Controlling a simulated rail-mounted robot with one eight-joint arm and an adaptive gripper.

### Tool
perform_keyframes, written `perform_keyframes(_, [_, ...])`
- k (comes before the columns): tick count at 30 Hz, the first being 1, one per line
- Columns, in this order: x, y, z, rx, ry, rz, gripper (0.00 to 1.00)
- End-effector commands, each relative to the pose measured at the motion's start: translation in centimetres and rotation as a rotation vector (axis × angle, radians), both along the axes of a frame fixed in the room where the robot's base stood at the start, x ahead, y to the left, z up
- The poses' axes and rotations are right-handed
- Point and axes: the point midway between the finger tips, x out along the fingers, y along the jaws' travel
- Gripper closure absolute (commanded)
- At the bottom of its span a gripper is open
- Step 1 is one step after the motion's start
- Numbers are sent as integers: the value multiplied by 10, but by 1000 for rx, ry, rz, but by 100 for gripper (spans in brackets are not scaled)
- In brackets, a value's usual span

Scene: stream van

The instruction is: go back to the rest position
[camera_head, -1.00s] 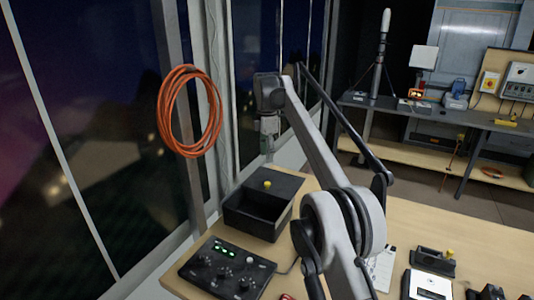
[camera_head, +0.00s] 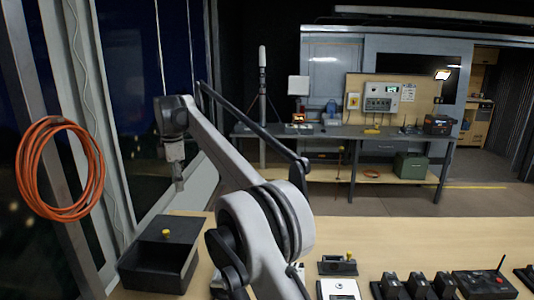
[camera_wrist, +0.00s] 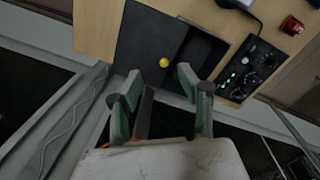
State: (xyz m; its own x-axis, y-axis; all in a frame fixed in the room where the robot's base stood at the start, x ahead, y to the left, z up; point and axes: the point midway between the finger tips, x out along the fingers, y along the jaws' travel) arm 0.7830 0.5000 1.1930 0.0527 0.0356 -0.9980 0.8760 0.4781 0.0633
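My gripper (camera_head: 178,180) hangs from the raised arm at left in the head view, beyond and above the black open box (camera_head: 150,268). The wrist view shows the two green-padded fingers of my gripper (camera_wrist: 157,80) spread apart, with nothing between them. Below them in that view lie the black box (camera_wrist: 207,52) and its dark lid with a yellow knob (camera_wrist: 164,62). The fingers appear clear of both. My arm crosses the middle of the head view and hides part of the wooden bench (camera_head: 400,238).
An orange cable coil (camera_head: 62,168) hangs at the left by the windows. The bench front holds several black devices and a radio box (camera_head: 484,284) with an antenna. A control panel (camera_wrist: 250,68) with green lights sits beside the box. A far workbench (camera_head: 380,143) stands across open floor.

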Motion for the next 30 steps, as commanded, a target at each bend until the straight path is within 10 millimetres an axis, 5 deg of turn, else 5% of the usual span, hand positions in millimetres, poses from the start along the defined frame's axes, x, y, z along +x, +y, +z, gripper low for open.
perform_keyframes(14, [-13, -134, 78, 92, -83, -438, 62])
perform_keyframes(30, [-99, -284, 110, 223, -165, -922, 62])
